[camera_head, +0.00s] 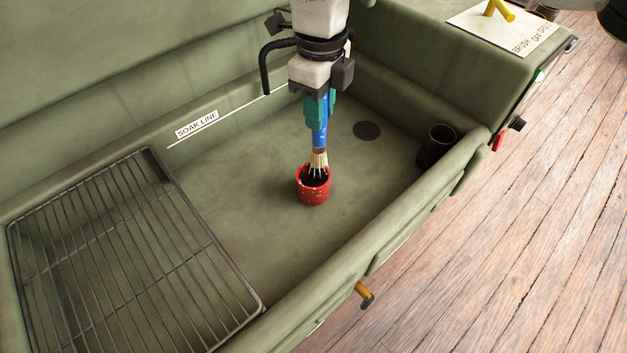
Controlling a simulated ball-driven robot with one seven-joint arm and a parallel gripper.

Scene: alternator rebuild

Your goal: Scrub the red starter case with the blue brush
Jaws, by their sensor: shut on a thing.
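The red starter case (313,191) is a small open-topped red cup shape with pale specks, standing on the floor of the green basin. The blue brush (320,135) hangs upright, bristles down, above it. Its pale bristles splay at the case's mouth and seem to reach into the opening; how deep they go is hidden. My gripper (319,112) points straight down with its green fingers shut on the brush's blue handle.
A wire rack (135,250) covers the basin's left part. A dark cup (436,146) stands in the right corner, near a dark round drain (366,131). A "SOAK LINE" label (197,124) marks the back wall. A white plate (505,28) with a yellow handle sits on the right ledge.

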